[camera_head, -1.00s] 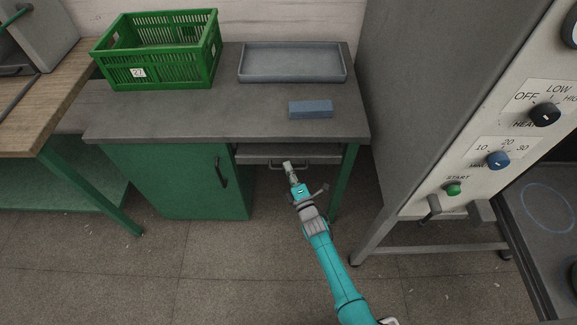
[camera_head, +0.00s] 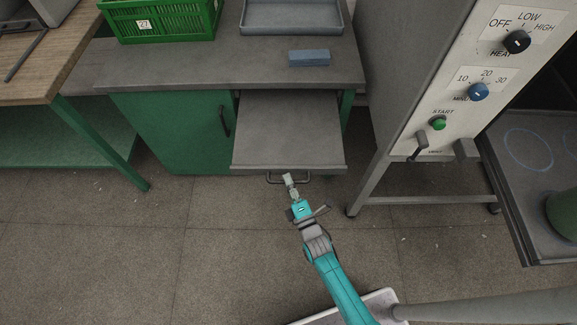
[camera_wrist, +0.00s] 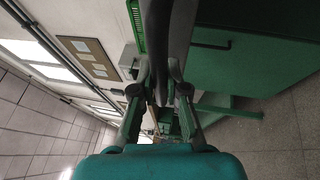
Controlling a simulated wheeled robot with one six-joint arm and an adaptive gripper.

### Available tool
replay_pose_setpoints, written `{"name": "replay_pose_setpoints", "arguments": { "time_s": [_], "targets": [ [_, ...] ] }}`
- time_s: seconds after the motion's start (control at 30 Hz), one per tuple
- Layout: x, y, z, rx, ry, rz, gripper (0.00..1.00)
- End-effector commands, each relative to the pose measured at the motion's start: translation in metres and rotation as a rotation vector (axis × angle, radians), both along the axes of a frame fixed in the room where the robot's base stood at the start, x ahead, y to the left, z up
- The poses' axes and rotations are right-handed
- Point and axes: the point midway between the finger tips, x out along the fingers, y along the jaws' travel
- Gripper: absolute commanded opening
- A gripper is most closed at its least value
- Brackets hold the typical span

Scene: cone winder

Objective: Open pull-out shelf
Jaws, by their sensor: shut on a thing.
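The grey pull-out shelf (camera_head: 288,130) is drawn out from under the worktop of the green bench, with its flat top bare. A dark bar handle (camera_head: 275,180) runs along its front edge. My gripper (camera_head: 288,180) is at the handle, shut on it, with the arm reaching up from the lower right. In the wrist view my gripper (camera_wrist: 160,88) shows its two fingers closed around a dark bar that runs up the picture; the shelf's flat top is not clear there.
On the bench worktop (camera_head: 200,68) are a green crate (camera_head: 160,27), a grey tray (camera_head: 291,17) and a blue block (camera_head: 309,58). A green cabinet door (camera_head: 175,135) is at left. A grey machine with knobs (camera_head: 478,92) stands close at right. The floor before the shelf is open.

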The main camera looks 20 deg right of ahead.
Motion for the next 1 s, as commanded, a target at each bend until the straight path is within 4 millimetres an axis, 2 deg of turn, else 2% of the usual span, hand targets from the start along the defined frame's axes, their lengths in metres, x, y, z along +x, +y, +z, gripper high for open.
{"name": "replay_pose_setpoints", "arguments": {
  "time_s": [0.03,0.2,0.6,0.63,0.73,1.0],
  "targets": [
    [-0.008,0.003,-0.002,0.001,0.004,0.002,0.0],
    [-0.019,0.006,-0.001,0.0,0.003,0.001,0.0],
    [-0.022,0.007,-0.001,0.001,0.003,0.0,0.0],
    [-0.022,0.007,-0.001,0.001,0.003,0.0,0.15],
    [-0.022,0.007,-0.001,0.0,0.003,0.0,0.39],
    [-0.022,0.007,-0.001,0.0,0.001,0.0,0.39]
  ]
}}
